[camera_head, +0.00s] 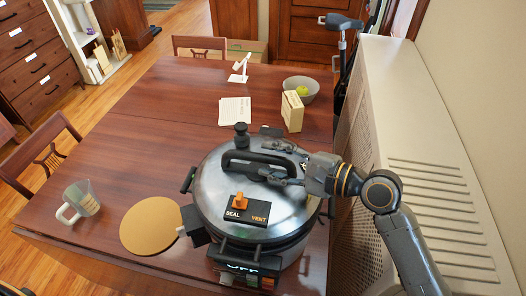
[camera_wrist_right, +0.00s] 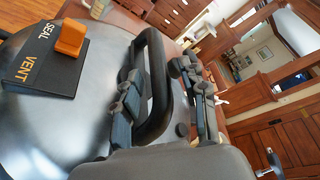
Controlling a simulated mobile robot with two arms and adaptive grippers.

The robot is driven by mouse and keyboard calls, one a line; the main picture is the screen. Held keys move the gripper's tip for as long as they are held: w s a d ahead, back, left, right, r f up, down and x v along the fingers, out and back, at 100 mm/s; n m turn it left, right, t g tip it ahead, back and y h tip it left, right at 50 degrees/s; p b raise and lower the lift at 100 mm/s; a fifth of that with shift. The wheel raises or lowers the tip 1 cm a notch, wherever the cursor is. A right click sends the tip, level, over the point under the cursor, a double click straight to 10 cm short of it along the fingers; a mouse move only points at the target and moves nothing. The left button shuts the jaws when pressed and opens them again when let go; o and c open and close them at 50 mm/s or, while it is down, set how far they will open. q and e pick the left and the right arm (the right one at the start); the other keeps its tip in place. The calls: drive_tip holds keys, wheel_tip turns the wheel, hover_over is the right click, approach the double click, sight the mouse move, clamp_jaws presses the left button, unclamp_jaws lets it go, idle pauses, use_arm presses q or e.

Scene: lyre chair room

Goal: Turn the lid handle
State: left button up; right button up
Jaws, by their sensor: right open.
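A large metal pot with a round steel lid (camera_head: 212,185) stands at the table's near right. The black arched lid handle (camera_head: 238,157) crosses the lid. It also shows in the right wrist view (camera_wrist_right: 157,75). My right gripper (camera_head: 266,158) comes in from the right and is open. In the right wrist view its two fingers (camera_wrist_right: 158,88) lie on either side of the handle bar, with the bar between them; whether they touch it I cannot tell. An orange knob (camera_head: 239,200) sits on a black SEAL/VENT plate (camera_head: 258,208) on the lid. My left gripper is not in view.
A round tan mat (camera_head: 149,226) and a glass mug (camera_head: 82,200) lie left of the pot on the wooden table (camera_head: 140,140). Papers (camera_head: 235,111), a beige box (camera_head: 292,111) and a grey bowl (camera_head: 309,85) are behind it. A radiator cover (camera_head: 355,120) stands along the right.

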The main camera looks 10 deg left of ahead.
drive_tip(key=shift+x, duration=1.2)
drive_tip(key=shift+a, duration=0.15)
drive_tip(key=shift+s, duration=0.1)
drive_tip(key=shift+c, duration=0.7)
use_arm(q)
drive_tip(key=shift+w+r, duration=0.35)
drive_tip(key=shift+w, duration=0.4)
use_arm(e)
clamp_jaws()
